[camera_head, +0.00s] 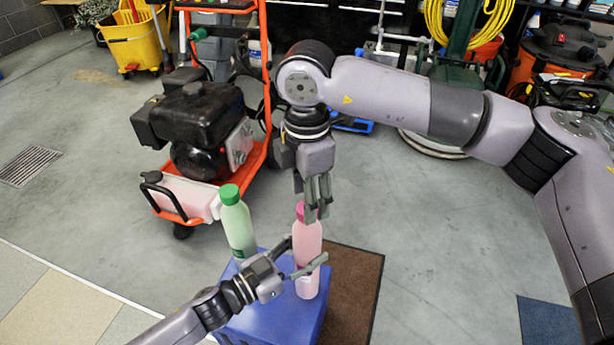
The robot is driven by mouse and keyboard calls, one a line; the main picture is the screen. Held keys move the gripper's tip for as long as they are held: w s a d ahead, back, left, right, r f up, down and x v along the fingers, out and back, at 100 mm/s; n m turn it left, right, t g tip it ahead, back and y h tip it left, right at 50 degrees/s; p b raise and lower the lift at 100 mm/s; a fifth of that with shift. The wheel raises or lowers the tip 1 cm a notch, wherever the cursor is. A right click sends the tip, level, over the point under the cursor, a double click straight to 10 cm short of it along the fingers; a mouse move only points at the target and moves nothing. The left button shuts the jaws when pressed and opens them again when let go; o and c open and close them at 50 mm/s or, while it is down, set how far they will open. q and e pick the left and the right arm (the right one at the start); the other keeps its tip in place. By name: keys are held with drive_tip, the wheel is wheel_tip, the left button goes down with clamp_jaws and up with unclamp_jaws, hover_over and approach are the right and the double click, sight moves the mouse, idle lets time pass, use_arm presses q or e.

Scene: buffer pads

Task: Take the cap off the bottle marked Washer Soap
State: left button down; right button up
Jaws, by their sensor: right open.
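A pink bottle (307,242) with a darker pink cap (305,209) stands upright on a blue box (273,318). A green bottle (237,226) with a green cap (229,194) stands on the same box to its left. I cannot read a label on either bottle, so I cannot tell which is Washer Soap. My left gripper (305,254) is shut on the pink bottle's lower body, one finger in front and the other partly hidden behind. My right gripper (317,203) points down at the pink cap, open, with its fingers around the cap's top and partly hiding it.
A pressure washer with an orange frame (262,70) stands behind the green bottle. A brown mat (350,290) lies beside the box. A yellow mop bucket (132,45) and an orange-and-black vacuum (560,48) stand at the back.

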drive_tip(key=shift+f, duration=1.25)
drive_tip(key=shift+c, duration=0.4)
